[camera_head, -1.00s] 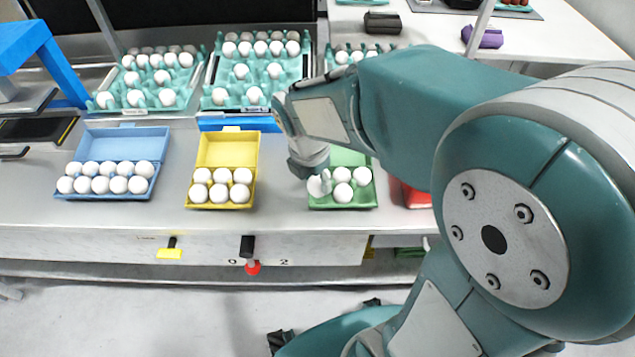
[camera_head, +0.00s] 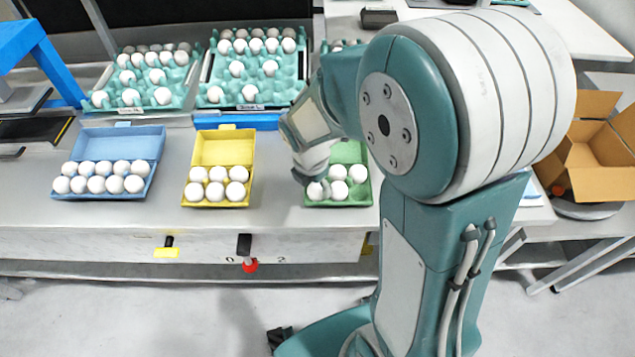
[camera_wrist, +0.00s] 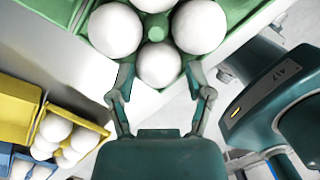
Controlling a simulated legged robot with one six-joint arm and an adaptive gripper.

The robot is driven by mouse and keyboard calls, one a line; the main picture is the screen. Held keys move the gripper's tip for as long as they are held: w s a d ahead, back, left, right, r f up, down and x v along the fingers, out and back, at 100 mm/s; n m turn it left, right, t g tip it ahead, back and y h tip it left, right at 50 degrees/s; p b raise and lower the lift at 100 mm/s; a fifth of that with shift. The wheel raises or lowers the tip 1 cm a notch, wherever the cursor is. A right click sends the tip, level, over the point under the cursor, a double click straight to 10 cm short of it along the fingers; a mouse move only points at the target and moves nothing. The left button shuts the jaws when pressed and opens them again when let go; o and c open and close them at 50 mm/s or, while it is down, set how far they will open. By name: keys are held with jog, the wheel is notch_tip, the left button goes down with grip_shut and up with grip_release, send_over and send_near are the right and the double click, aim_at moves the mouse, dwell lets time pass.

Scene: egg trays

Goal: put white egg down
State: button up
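The green egg carton (camera_head: 346,150) stands open on the counter with several white eggs in its cups. A white egg (camera_head: 317,191) sits in its front left corner, right below my gripper (camera_head: 302,178). In the wrist view, the nearest white egg (camera_wrist: 158,65) lies in the green carton (camera_wrist: 250,12), with other eggs beyond it. My gripper (camera_wrist: 157,82) has its two fingers spread on either side of this egg, with small gaps showing. The gripper looks open.
A yellow carton (camera_head: 224,147) and a blue carton (camera_head: 123,143), both with white eggs, stand to the left. Teal egg trays (camera_head: 288,68) are behind. An open cardboard box (camera_head: 600,185) is at the right. Counter between the cartons is clear.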

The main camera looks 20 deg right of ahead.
jog(key=shift+o, duration=0.2)
jog(key=shift+a, duration=0.35)
jog(key=shift+d, duration=0.1)
jog(key=shift+r, duration=0.2)
notch_tip(320, 180, up, 11)
jog(key=a, duration=0.2)
jog(key=s+d+r+m+t, duration=0.1)
jog(key=s+r+m+t, duration=0.1)
jog(key=s+m, duration=0.5)
jog(key=s+d+r+m+t+y, duration=0.1)
jog(key=s+r+m, duration=0.4)
jog(key=m, duration=1.1)
jog(key=shift+s+t+y, duration=0.3)
jog(key=shift+s+t, duration=0.6)
jog(key=shift+s, duration=0.15)
